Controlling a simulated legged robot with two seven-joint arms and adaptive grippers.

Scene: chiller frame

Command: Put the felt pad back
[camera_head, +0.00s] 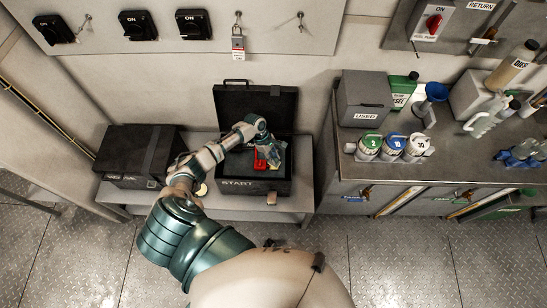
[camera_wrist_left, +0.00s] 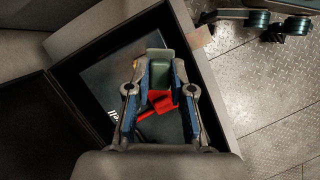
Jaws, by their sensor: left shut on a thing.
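My left gripper (camera_head: 266,150) reaches down into the open black box labelled START (camera_head: 237,183) on the bench. In the left wrist view its blue-lined fingers (camera_wrist_left: 161,78) are shut on a small grey-green block with a pale end (camera_wrist_left: 161,70). I cannot tell for certain whether this block is the felt pad. A red piece (camera_head: 260,161) lies in the box below the fingers. It also shows in the left wrist view (camera_wrist_left: 158,104). The fingers partly hide the box's inside. My right gripper is not in view.
A closed black case (camera_head: 130,155) stands left of the open box. The box's raised lid (camera_head: 235,103) stands behind my forearm. At the right, a metal counter (camera_head: 350,160) holds a USED bin (camera_head: 364,99) and several bottles. A padlock (camera_head: 238,43) hangs on the wall.

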